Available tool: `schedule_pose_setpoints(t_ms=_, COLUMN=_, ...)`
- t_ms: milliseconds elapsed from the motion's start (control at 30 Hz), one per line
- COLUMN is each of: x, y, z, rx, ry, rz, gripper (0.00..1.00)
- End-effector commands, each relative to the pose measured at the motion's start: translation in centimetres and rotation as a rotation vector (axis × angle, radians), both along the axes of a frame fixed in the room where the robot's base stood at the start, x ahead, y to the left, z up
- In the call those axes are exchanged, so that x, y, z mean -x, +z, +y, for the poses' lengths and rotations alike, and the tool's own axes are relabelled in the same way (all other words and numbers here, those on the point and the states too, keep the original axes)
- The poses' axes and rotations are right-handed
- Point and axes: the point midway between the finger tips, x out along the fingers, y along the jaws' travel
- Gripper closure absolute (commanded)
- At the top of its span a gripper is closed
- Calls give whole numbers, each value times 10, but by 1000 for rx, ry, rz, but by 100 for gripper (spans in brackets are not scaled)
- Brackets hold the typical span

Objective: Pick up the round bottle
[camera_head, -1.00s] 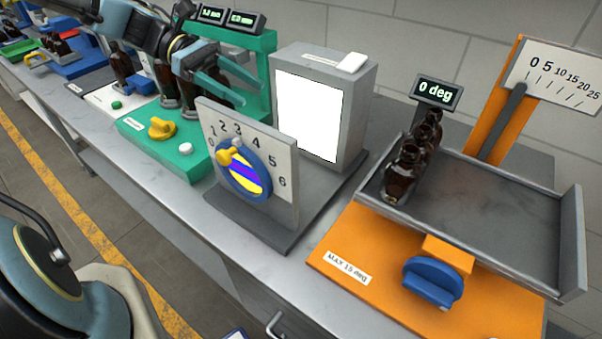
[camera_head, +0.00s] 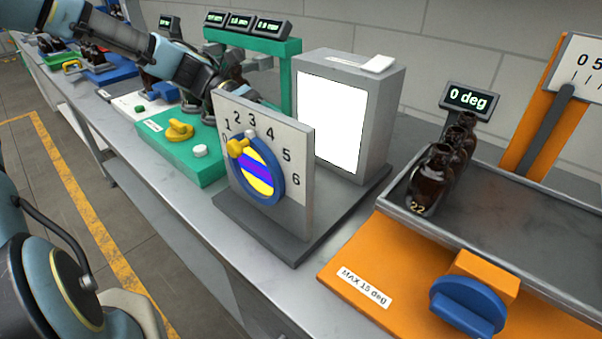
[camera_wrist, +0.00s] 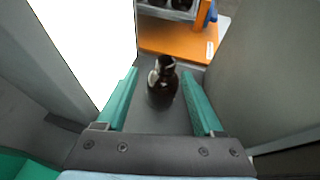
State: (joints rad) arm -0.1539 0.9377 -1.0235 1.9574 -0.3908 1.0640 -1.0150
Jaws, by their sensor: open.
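A dark amber bottle (camera_wrist: 162,88) stands upright in the wrist view, on a grey base between a bright white panel and a grey wall. My gripper (camera_wrist: 160,72) is open, its two green fingers reaching forward on either side of the bottle, with gaps visible. In the head view, my wrist (camera_head: 228,92) goes behind the numbered dial board, which hides the fingers and this bottle. More amber bottles (camera_head: 432,180) stand in a row on the grey tilting tray (camera_head: 520,215); the front one shows "22".
The dial board (camera_head: 292,150) and the light box (camera_head: 385,110) flank a narrow gap around my gripper. A green station (camera_head: 190,150) stands to the left. The orange tilt stand (camera_head: 365,262) is to the right, its display reading 0 deg.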

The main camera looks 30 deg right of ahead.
Motion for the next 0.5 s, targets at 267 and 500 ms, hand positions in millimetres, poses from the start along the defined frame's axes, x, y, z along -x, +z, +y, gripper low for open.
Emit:
schedule_pose_setpoints(t_ms=267, x=28, y=-11, z=-14, rx=-1, ry=-1, rz=1, gripper=31)
schedule_pose_setpoints(t_ms=500, x=52, y=-18, z=-19, rx=0, ry=-2, rz=5, gripper=31)
